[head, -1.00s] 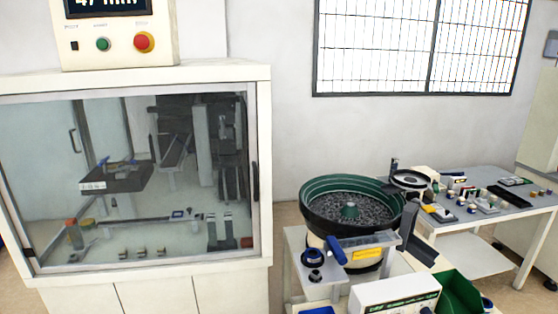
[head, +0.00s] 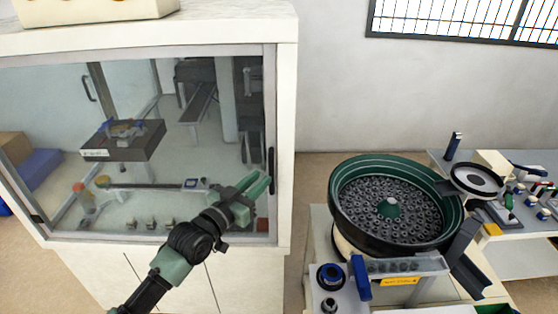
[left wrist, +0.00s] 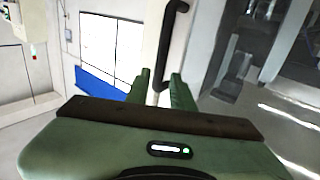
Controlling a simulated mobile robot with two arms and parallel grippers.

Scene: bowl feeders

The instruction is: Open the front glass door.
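The front glass door (head: 125,195) is a framed pane on the white cabinet, and it looks closed. Its black vertical handle (head: 271,170) is on the right side of the frame. My left gripper (head: 262,182) is in front of the door's lower right part, close to the handle. In the left wrist view, the green fingers (left wrist: 161,76) are apart, and the lower end of the black handle (left wrist: 170,40) shows between and beyond their tips. I cannot tell whether they touch it. My right gripper is not in view.
A green bowl feeder (head: 355,175) full of dark parts stands on a white stand right of the cabinet. A table (head: 530,262) with small items is farther right. A strip of floor (head: 310,170) separates cabinet and feeder. Inside the cabinet is a dark platform (head: 125,148).

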